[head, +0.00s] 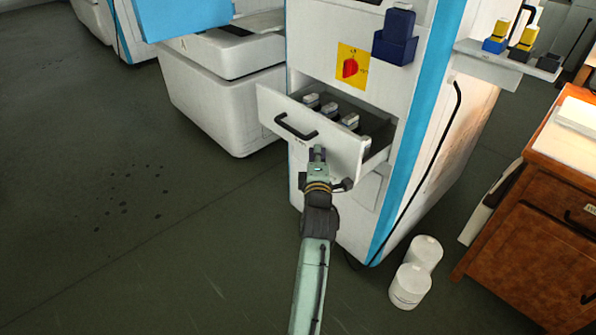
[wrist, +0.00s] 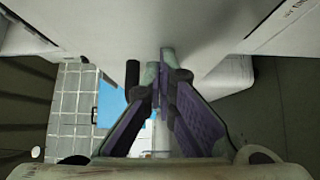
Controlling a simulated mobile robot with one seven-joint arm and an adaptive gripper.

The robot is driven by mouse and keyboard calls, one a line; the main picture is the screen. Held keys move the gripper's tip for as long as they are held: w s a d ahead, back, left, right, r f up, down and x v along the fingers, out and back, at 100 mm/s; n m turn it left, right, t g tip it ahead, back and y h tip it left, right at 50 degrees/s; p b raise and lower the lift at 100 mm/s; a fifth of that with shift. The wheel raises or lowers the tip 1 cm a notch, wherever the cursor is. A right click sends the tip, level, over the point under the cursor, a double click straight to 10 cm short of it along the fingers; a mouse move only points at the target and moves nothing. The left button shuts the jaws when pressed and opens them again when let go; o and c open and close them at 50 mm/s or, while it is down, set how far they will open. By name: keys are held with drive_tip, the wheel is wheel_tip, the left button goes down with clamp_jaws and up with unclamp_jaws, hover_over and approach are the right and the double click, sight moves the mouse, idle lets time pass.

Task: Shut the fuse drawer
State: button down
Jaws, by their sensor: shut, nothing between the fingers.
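The fuse drawer (head: 338,151) is white and stands pulled out of the white and blue cabinet in the head view. Several dark fuses with pale tops (head: 349,121) lie in a row inside it. Its black bar handle (head: 296,128) is on the front panel. My gripper (head: 318,151) is shut and empty, at the lower part of the drawer front, just below and right of the handle. In the wrist view my fingertips (wrist: 166,58) are together against or close to a white surface; I cannot tell whether they touch it. A dark bar, likely the handle (wrist: 132,76), is beside them.
Two white tubs (head: 410,285) stand on the floor right of the cabinet. A wooden cabinet (head: 530,235) is at the right edge. A white machine housing (head: 222,100) is left of the drawer. The floor (head: 130,220) at left is clear.

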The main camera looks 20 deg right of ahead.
drive_tip(key=w+d+b, duration=0.1)
drive_tip(key=d+b, duration=0.2)
drive_tip(key=d, duration=0.1)
drive_tip(key=w+d+b, duration=0.2)
drive_tip(key=d+b, duration=0.1)
drive_tip(key=d, duration=0.2)
drive_tip(key=w+d+b, duration=0.2)
drive_tip(key=d+b, duration=0.1)
drive_tip(key=d, duration=0.1)
drive_tip(key=shift+d+f, duration=0.2)
drive_tip(key=shift+d, duration=0.15)
drive_tip(key=shift+w+d+r+b, duration=0.15)
drive_tip(key=shift+d+b, duration=0.15)
drive_tip(key=shift+d, duration=0.2)
drive_tip(key=shift+r, duration=0.1)
drive_tip(key=shift+d, duration=0.15)
